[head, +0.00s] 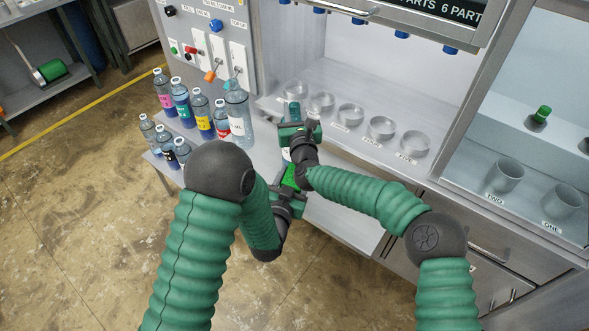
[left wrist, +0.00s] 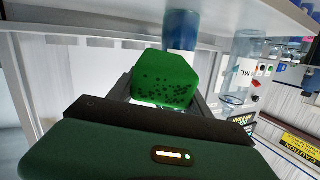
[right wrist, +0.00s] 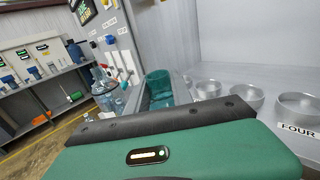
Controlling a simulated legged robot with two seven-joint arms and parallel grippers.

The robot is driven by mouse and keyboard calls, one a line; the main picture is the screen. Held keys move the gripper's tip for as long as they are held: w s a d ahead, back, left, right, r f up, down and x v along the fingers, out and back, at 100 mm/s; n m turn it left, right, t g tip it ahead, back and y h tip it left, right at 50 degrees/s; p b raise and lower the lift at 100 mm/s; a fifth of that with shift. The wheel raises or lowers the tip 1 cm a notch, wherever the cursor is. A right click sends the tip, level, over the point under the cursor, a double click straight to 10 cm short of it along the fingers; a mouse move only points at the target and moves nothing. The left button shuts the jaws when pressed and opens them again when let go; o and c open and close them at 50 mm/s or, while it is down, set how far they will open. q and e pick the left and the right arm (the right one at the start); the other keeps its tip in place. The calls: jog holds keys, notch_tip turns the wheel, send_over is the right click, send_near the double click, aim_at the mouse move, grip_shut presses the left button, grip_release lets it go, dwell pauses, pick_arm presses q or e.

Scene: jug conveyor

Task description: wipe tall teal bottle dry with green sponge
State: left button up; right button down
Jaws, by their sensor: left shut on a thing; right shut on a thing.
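The tall teal bottle (head: 292,111) stands near the middle of the head view, its top showing above my right gripper (head: 298,132). My right gripper is shut on it; its teal top also shows between the fingers in the right wrist view (right wrist: 159,87). My left gripper (head: 289,190) is shut on the green sponge (head: 290,174), just below the right gripper in the head view. The dotted sponge fills the jaws in the left wrist view (left wrist: 165,78). A blue bottle part (left wrist: 181,30) shows behind it; I cannot tell whether they touch.
Several labelled bottles (head: 203,112) and a large clear jug (head: 238,115) stand left of my grippers. Several shallow round dishes (head: 350,115) line the shelf to the right. Two grey cups (head: 505,174) stand farther right. A control panel (head: 205,45) with switches is behind.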

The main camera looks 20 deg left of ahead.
pick_arm(q)
jog(key=shift+s+d, duration=0.25)
jog(key=shift+s, duration=0.75)
pick_arm(e)
jog(key=shift+f, duration=0.15)
jog(key=c, duration=1)
grip_release()
jog(key=shift+c, duration=0.2)
